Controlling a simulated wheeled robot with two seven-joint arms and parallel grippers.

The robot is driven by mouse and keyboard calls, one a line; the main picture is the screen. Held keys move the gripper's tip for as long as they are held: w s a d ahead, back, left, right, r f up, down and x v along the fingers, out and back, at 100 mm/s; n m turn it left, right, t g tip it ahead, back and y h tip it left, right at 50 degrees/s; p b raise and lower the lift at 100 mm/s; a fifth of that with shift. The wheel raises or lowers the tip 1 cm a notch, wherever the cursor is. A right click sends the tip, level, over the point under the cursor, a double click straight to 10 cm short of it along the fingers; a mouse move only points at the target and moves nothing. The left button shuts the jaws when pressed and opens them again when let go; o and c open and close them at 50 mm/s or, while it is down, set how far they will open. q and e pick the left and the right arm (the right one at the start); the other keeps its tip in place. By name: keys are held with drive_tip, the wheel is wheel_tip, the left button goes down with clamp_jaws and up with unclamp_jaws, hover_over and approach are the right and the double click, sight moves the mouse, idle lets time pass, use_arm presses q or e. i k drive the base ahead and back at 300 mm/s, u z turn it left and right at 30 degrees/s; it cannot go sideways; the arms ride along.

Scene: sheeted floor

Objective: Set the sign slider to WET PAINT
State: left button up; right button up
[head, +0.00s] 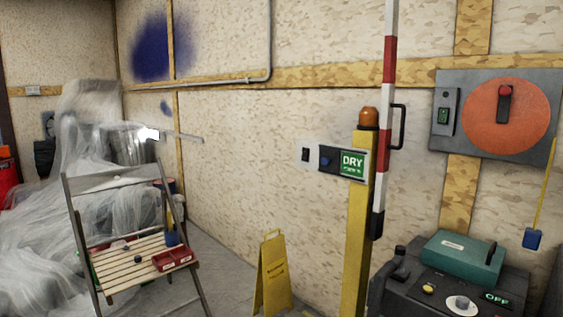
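The sign slider is a dark plate with a blue knob (325,162) on the far wall, right of the picture's middle. The knob sits on the left part of the dark plate. To its right, a green sign window (352,164) reads DRY, with smaller unreadable text below. The yellow post stands close to the sign's right edge. Neither of my grippers is in view.
A yellow post (356,240) with an orange beacon and a raised red-and-white pole stand right of the sign. A yellow floor sign (272,275) stands below. A slatted folding chair (138,258) and sheeted objects (35,240) fill the left. A dark machine (450,290) stands front right.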

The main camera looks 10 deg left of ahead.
sight(329, 157)
drive_tip(key=u, duration=0.6)
drive_tip(key=i, duration=0.95)
drive_tip(key=u, duration=0.35)
drive_tip(key=i, duration=0.95)
drive_tip(key=z, duration=1.1)
drive_tip(key=i, duration=0.6)
drive_tip(key=z, duration=0.5)
